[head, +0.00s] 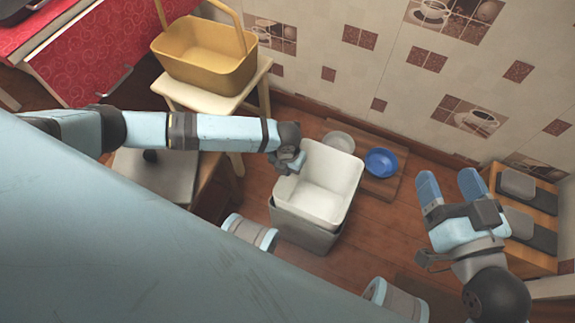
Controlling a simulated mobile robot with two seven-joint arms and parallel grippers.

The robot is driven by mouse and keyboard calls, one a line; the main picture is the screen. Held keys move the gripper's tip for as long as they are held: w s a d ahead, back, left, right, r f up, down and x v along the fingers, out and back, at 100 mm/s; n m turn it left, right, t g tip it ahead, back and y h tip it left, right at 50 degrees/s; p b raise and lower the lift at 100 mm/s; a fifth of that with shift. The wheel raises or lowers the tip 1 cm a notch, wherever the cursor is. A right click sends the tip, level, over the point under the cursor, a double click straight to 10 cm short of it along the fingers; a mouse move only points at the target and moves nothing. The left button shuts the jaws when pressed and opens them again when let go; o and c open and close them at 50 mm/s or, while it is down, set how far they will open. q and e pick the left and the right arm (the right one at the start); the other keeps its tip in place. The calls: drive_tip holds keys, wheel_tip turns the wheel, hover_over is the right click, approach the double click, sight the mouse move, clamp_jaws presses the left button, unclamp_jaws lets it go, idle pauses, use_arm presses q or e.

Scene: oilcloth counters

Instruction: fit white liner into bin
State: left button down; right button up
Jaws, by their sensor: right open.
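The white liner (326,178) is a square open tub in the middle of the head view. Its lower part is in the mouth of the grey bin (304,233) on the floor, and its far side stands well above the bin, so it looks tilted or only partly in. My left gripper (289,163) is at the liner's upper left rim; its fingertips are partly hidden, and I cannot tell whether they grip it. My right gripper (450,188) is open and empty, to the right of the liner and apart from it. The liner hides much of the bin's inside.
A blue bowl (381,162) and a pale bowl (339,141) are on a wooden board behind the liner. A yellow basket (203,58) stands on a cream stool (212,97). A wooden unit with grey pads (519,184) is at right. Wooden floor is clear between bin and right gripper.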

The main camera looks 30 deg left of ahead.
use_arm(q)
drive_tip(key=shift+f, duration=0.3)
drive_tip(key=c, duration=1.8)
unclamp_jaws()
drive_tip(key=o, duration=0.5)
drive_tip(key=shift+r, duration=0.1)
use_arm(e)
drive_tip(key=shift+w, duration=0.1)
use_arm(q)
drive_tip(key=shift+r, duration=0.35)
drive_tip(key=shift+a+r+p, duration=0.15)
drive_tip(key=shift+r+p, duration=1.4)
drive_tip(key=shift+r, duration=1.7)
drive_tip(key=shift+a+r+p, duration=0.1)
drive_tip(key=shift+r+p, duration=1.4)
drive_tip(key=shift+r, duration=1.75)
use_arm(e)
wheel_tip(320, 180, up, 6)
drive_tip(key=s+m+t, duration=0.1)
drive_tip(key=shift+m+t, duration=0.4)
drive_tip(key=shift+s, duration=0.1)
